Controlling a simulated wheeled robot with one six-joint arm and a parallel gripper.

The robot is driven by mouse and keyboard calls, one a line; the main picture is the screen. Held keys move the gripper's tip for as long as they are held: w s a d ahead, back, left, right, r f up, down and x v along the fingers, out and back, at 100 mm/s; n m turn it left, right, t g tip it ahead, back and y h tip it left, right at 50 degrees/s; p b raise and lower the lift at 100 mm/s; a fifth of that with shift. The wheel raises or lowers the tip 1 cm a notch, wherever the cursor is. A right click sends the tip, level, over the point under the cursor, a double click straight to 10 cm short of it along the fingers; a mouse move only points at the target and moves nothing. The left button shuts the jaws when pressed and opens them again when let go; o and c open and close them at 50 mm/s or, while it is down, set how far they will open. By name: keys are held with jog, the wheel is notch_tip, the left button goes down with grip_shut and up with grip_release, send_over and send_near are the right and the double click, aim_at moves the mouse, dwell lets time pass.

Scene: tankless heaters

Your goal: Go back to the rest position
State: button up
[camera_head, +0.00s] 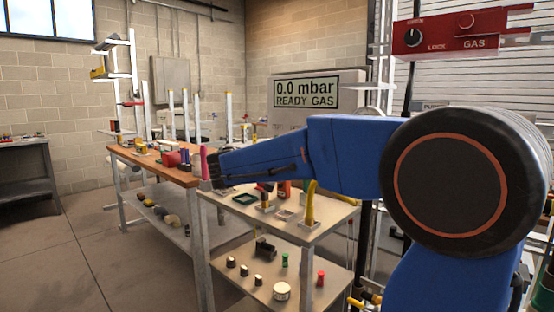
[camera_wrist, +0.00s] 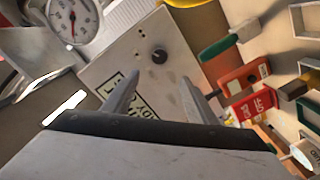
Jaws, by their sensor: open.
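My blue arm reaches from the right across the head view, about level, above the near workbench. My gripper (camera_head: 212,167) is at its left end, small and partly dark in that view. In the wrist view my gripper (camera_wrist: 160,88) shows two grey fingers spread apart with nothing held between them. Beyond the fingers is a grey panel (camera_wrist: 108,65) with a black knob (camera_wrist: 160,56) and partly hidden lettering. A pink upright thing (camera_head: 204,160) shows right by the gripper tip in the head view; I cannot tell whether it touches.
A display box (camera_head: 307,94) reads "0.0 mbar READY GAS". A red gas switch panel (camera_head: 460,32) is at upper right. The near workbench (camera_head: 335,212) and a wooden-topped bench (camera_head: 150,162) carry small parts. A round gauge (camera_wrist: 73,20) shows in the wrist view. Floor at left is clear.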

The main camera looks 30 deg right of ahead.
jog(key=s+a+f+n+g+y, duration=0.1)
jog(key=s+f+n+g+y, duration=0.2)
jog(key=s+f+y, duration=1.05)
jog(key=s+a+f+y, duration=0.1)
jog(key=s+a+f, duration=0.6)
jog(key=s+f, duration=0.2)
jog(key=s+a+f+n+t+y, duration=0.1)
jog(key=s+a+f+y, duration=0.1)
jog(key=s+a+f, duration=0.5)
jog(key=s+f, duration=0.1)
jog(key=s, duration=0.3)
jog(key=shift+a+f+n+t, duration=0.2)
jog(key=shift+f+n+t, duration=0.1)
jog(key=shift+f, duration=0.1)
